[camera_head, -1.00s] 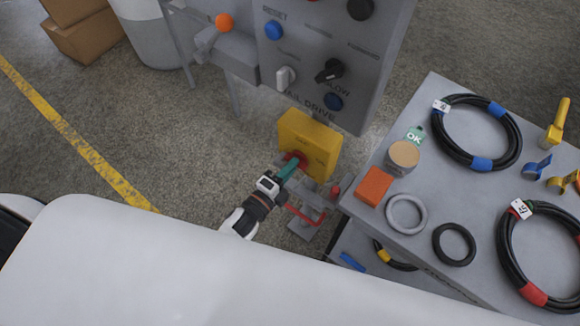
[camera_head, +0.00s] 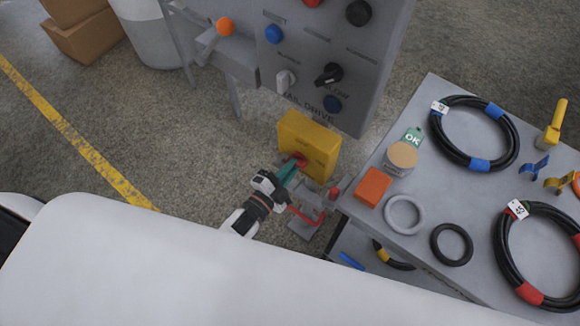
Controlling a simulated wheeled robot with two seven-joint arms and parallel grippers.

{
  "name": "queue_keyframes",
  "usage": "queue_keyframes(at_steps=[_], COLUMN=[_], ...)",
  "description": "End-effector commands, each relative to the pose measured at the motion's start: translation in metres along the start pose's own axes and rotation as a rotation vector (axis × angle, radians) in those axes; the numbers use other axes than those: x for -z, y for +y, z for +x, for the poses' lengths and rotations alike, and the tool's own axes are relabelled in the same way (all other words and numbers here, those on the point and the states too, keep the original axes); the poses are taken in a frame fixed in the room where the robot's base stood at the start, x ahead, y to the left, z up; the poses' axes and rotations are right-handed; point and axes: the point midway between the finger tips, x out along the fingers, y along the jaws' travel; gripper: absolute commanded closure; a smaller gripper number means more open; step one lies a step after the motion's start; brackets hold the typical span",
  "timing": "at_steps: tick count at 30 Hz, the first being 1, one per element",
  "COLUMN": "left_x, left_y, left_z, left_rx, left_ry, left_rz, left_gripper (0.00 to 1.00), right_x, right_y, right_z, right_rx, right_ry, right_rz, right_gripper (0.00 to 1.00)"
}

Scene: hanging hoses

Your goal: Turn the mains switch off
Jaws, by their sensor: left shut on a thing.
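The mains switch is a yellow box (camera_head: 318,142) below the grey control panel, with a red rotary handle (camera_head: 299,159) on its near face. My left gripper (camera_head: 289,171) reaches up to it from below, its teal fingers shut on the red handle. The fingers hide much of the handle, so its exact angle is hard to tell. My right gripper is not in view.
A grey control panel (camera_head: 340,45) with knobs and buttons stands above the box. At right, a grey table (camera_head: 440,205) carries coiled black hoses (camera_head: 473,166), rings and an orange block (camera_head: 373,187). A red-handled fixture (camera_head: 312,212) stands close right of my gripper.

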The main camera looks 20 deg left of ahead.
Motion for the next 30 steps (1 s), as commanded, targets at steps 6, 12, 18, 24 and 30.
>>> queue_keyframes(at_steps=[6, 12, 18, 24, 30], left_x=[0.000, 0.000, 0.000, 0.001, 0.001], left_y=[0.000, 0.000, -0.001, -0.001, -0.001], left_z=[0.000, 0.000, -0.001, -0.001, -0.001], left_rx=[0.003, 0.003, 0.003, 0.003, 0.003], left_ry=[0.000, 0.001, 0.002, 0.003, 0.002], left_rz=[-0.205, -0.396, -0.585, -0.757, -0.894], left_gripper=[1.00, 1.00, 1.00, 1.00, 1.00], right_x=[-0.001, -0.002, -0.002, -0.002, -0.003], right_y=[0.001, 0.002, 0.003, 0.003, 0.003], right_z=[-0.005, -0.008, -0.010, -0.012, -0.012], right_rx=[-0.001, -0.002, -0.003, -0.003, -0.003], right_ry=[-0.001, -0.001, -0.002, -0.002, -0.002], right_rz=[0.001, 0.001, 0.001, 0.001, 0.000], right_gripper=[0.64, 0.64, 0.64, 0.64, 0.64])
